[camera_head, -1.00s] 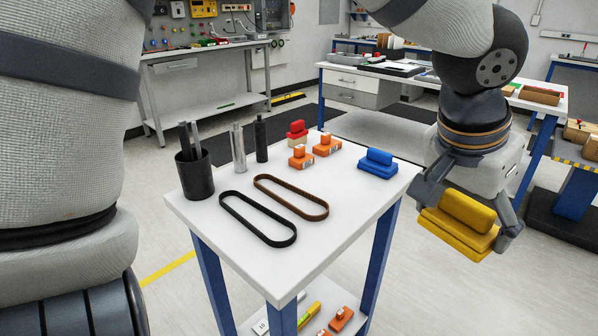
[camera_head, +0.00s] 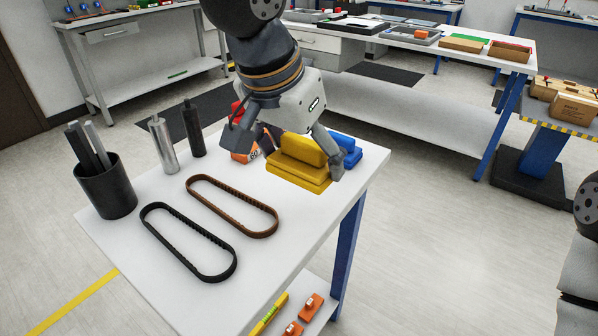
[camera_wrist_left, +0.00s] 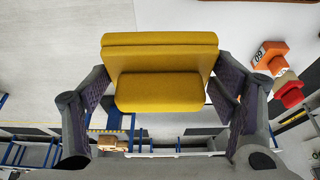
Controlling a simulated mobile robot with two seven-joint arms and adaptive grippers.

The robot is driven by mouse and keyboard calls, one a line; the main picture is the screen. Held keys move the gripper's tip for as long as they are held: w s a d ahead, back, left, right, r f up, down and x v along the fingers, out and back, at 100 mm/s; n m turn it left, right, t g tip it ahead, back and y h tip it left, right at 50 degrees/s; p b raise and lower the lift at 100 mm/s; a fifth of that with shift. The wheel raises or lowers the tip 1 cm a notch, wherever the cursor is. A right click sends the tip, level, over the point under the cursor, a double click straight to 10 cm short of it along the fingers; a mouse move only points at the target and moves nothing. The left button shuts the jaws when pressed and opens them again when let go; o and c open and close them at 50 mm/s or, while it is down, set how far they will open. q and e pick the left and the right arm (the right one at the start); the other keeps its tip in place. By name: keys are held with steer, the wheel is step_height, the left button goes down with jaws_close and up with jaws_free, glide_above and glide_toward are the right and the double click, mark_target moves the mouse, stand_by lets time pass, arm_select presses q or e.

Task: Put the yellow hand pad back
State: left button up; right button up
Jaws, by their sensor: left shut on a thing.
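The yellow hand pad (camera_head: 300,158) is a block with a raised grip bar. My left gripper (camera_head: 293,166) is shut on it, a finger on each side. The left wrist view shows the yellow hand pad (camera_wrist_left: 160,90) between the two fingers (camera_wrist_left: 160,100). In the head view it appears in front of the white table's right back part (camera_head: 320,205); its height above the top is hard to tell. A blue hand pad (camera_head: 347,148) is just behind it, partly hidden. My right gripper is out of view.
A brown belt (camera_head: 232,205) and a black belt (camera_head: 188,242) lie on the table, left of a clear strip. A silver bottle (camera_head: 162,144), a black bottle (camera_head: 194,128) and a black cup (camera_head: 107,187) stand at the left.

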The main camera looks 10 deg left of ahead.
arm_select(q)
steer(key=w+f, duration=0.2)
steer(key=w, duration=0.1)
steer(key=w+f, duration=0.3)
steer(key=w+a+f, duration=0.1)
steer(key=w+f, duration=0.2)
steer(key=shift+w+a+f+b, duration=0.1)
steer(key=shift+w+b, duration=0.25)
steer(key=shift+w, duration=0.05)
steer(key=shift+w+f, duration=0.2)
steer(key=shift+f, duration=1.3)
steer(key=shift+f, duration=0.1)
steer(key=o, duration=1.3)
steer(key=shift+c, duration=0.2)
steer(key=v, duration=1.2)
steer(key=shift+s+p, duration=0.15)
steer(key=shift+p, duration=0.15)
